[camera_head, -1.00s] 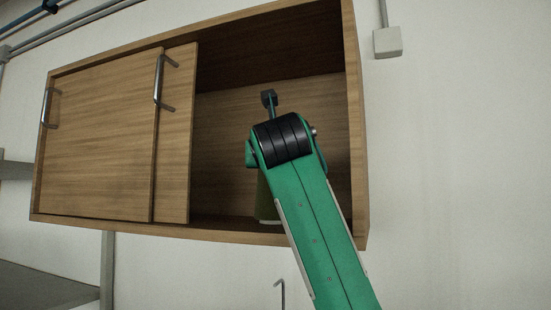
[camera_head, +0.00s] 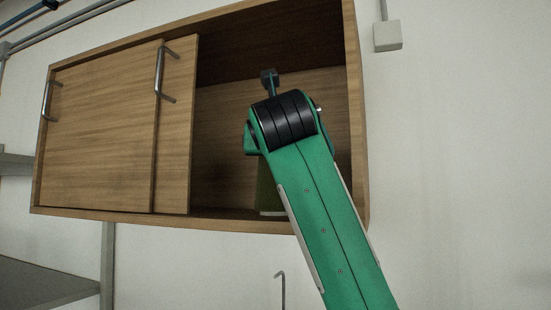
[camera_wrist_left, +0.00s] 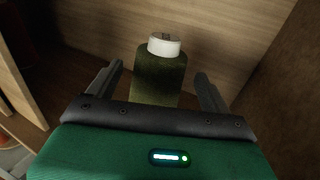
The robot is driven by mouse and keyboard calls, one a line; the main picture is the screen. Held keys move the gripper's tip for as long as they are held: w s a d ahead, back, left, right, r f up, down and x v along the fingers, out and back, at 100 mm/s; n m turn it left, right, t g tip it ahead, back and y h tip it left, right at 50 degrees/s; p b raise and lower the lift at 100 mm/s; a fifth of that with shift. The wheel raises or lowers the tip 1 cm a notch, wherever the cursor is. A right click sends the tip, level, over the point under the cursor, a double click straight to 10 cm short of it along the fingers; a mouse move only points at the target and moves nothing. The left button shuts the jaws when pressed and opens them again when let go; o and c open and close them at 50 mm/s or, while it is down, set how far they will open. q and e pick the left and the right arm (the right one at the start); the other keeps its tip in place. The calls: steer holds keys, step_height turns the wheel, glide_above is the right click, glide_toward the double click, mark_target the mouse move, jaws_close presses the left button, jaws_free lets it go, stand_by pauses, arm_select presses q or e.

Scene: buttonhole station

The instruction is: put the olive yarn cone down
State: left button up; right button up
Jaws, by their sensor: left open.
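The olive yarn cone (camera_wrist_left: 158,82) has a white top and stands upright between my left fingers in the left wrist view. My left gripper (camera_wrist_left: 159,70) is open, with one finger on each side of the cone and a visible gap on both sides. In the head view, the lower part of the cone (camera_head: 268,195) shows on the floor of the open cabinet (camera_head: 245,222), just left of my green arm. That arm hides the rest of the cone and the left gripper there. My right gripper is in neither view.
Sliding wooden doors (camera_head: 100,130) with metal handles cover the cabinet's left part. Its right side wall (camera_head: 355,120) stands close beside my arm. A metal hook (camera_head: 281,288) is on the wall below, and a grey shelf (camera_head: 45,285) is at the lower left.

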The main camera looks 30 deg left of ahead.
arm_select(q)
steer(key=b+v, duration=0.2)
steer(key=v, duration=0.6)
steer(key=shift+s+d+b, duration=0.2)
steer(key=shift+b, duration=0.1)
steer(key=shift+w, duration=0.1)
